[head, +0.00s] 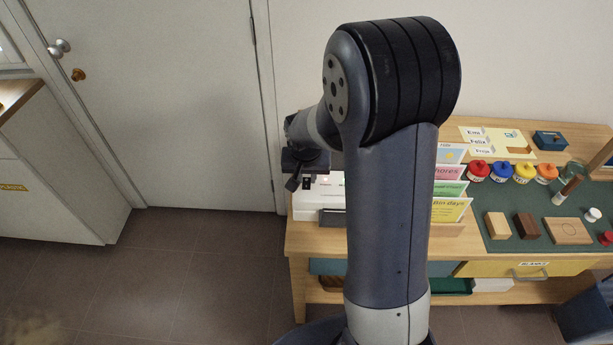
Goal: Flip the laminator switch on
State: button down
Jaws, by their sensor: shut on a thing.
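The laminator (330,200) is a white box with a dark front, at the left end of the wooden desk. A small green light shows on its top, and my arm hides its right part. My gripper (293,182) is at the laminator's left top edge, pointing down. It is small and dark in this view. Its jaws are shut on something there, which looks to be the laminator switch. The switch itself is hidden by the gripper, so its position cannot be told.
Coloured cards (449,190) stand in a rack right of my arm. Several paint jars (501,172) and wooden blocks (526,226) sit farther right around a green mat (500,243). A closed door (160,100) is at the back left. The floor (200,270) left of the desk is clear.

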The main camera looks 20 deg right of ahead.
jog(key=c, duration=1.3)
grip_release()
jog(key=v, duration=1)
jog(key=shift+s+r, duration=0.1)
jog(key=shift+r, duration=0.3)
jog(key=x, duration=1)
jog(key=shift+f, duration=0.4)
jog(key=shift+p, duration=0.45)
